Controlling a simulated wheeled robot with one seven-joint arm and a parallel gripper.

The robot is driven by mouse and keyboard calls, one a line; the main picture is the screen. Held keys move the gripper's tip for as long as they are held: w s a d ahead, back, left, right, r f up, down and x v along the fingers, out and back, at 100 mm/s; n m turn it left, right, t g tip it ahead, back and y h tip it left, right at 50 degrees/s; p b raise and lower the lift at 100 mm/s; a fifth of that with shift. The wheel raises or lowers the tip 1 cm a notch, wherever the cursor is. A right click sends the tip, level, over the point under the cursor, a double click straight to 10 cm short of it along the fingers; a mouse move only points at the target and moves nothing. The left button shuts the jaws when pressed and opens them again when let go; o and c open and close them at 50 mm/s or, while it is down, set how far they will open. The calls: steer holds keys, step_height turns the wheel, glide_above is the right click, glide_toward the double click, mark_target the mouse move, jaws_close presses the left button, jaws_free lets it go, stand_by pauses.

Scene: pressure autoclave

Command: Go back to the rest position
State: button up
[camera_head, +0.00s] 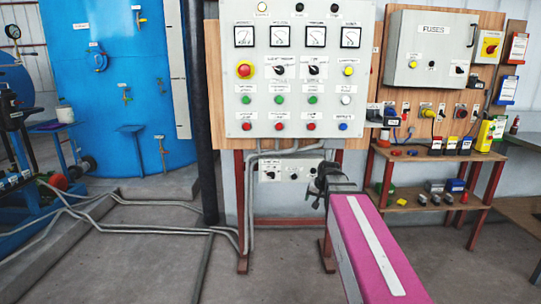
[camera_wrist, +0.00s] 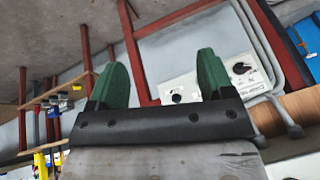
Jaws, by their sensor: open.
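My gripper (camera_wrist: 162,80) shows in the wrist view with its two green fingers apart and nothing between them. In the head view my gripper (camera_head: 322,184) is at the far end of my magenta arm, low in front of the control panel's stand. The small lower switch box (camera_head: 292,170) with dark knobs is just behind it, partly hidden by it. The same box shows in the wrist view (camera_wrist: 195,84), behind and between the fingers. I cannot tell whether the gripper touches anything.
The control panel (camera_head: 297,75) with gauges and buttons stands above. A fuse box (camera_head: 430,50) and a shelf (camera_head: 430,200) with plugs are at the right. A blue tank (camera_head: 115,90) stands at the left. Grey conduits (camera_head: 130,228) cross the floor. A dark post (camera_head: 200,110) stands left of the panel.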

steer(key=s+f+n+g+h, duration=0.1)
steer(key=s+f+g, duration=0.4)
steer(key=s+f, duration=1.2)
step_height(320, 180, down, 2)
steer(key=shift+s+f+n, duration=0.15)
steer(key=shift+s+n, duration=0.25)
steer(key=shift+n, duration=0.2)
steer(key=shift+a, duration=0.1)
